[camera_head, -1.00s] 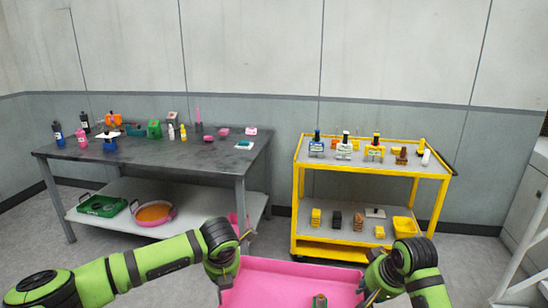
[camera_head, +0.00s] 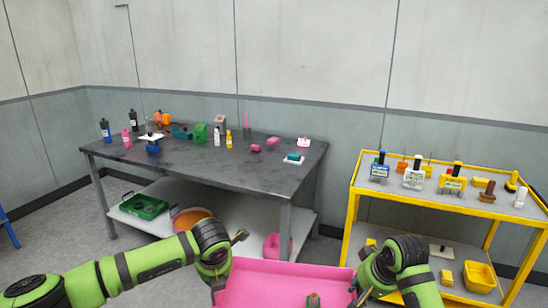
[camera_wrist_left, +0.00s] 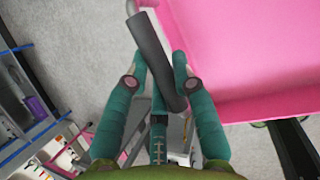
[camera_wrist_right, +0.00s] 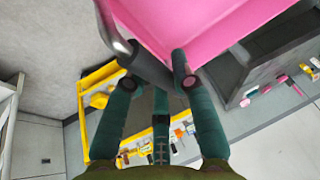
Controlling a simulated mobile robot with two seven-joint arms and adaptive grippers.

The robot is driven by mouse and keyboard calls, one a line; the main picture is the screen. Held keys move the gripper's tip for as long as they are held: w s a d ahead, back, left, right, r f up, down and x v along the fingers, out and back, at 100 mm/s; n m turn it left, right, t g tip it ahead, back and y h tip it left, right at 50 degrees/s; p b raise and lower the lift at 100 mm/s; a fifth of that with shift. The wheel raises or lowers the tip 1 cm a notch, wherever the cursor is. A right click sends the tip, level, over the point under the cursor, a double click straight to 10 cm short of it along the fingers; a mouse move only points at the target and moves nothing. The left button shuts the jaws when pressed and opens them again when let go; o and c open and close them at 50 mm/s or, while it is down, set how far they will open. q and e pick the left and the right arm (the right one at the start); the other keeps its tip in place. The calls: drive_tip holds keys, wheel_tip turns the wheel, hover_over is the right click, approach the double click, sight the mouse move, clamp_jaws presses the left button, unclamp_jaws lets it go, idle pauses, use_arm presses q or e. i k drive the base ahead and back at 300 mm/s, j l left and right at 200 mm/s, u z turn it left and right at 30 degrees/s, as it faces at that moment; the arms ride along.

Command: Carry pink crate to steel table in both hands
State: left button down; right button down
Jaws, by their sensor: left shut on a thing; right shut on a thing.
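The pink crate (camera_head: 280,285) is held in front of me at the bottom of the head view, with a small green and brown item (camera_head: 313,300) in it. My left gripper (camera_wrist_left: 160,75) is shut on the crate's dark handle (camera_wrist_left: 152,50) in the left wrist view. My right gripper (camera_wrist_right: 160,80) is shut on the other handle (camera_wrist_right: 135,55) in the right wrist view. The steel table (camera_head: 200,165) stands ahead, left of centre, apart from the crate. The crate's near side is cut off by the frame.
Bottles and small items stand mostly on the table's left and back; its front middle is clear. Its lower shelf (camera_head: 170,190) bears a green tray (camera_head: 145,206), an orange-filled pan (camera_head: 190,218) and a pink bin (camera_head: 277,246). A yellow cart (camera_head: 350,215) with bottles stands right.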

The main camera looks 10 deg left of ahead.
sight(226, 167)
drive_tip(key=i+u, duration=0.65)
drive_tip(key=i, duration=0.25)
drive_tip(key=i+u, duration=0.3)
drive_tip(key=i, duration=0.25)
drive_tip(key=i+l+u, duration=0.1)
drive_tip(key=i+u, duration=0.25)
drive_tip(key=i, duration=0.2)
drive_tip(key=i+u, duration=0.25)
drive_tip(key=i, duration=0.7)
drive_tip(key=i+z, duration=0.25)
drive_tip(key=i, duration=0.5)
drive_tip(key=z, duration=1.75)
drive_tip(key=k+j, duration=0.05)
